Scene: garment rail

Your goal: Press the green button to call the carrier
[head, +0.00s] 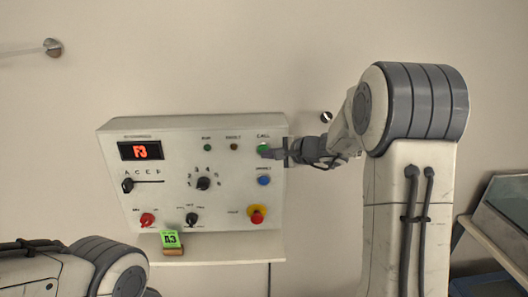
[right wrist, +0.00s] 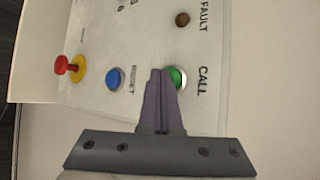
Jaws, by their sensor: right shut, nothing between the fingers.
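The green call button (head: 263,148) is at the upper right of a white control panel (head: 160,205) on the wall. In the right wrist view the green button (right wrist: 178,76) shows beside the fingertips, partly hidden by them. My right gripper (head: 268,154) is shut and empty, its tips at the lower edge of the green button in the head view. It also shows in the right wrist view (right wrist: 157,74). I cannot tell whether the tips touch the button. My left gripper is out of view; only part of my left arm shows at the lower left.
The panel has a red display (head: 140,151), a blue button (head: 264,180), a red knob on yellow (head: 256,214) and several dark knobs. A green A3 tag (head: 171,239) stands on the ledge (head: 225,250) below. A grey-framed screen (head: 508,210) stands at the right.

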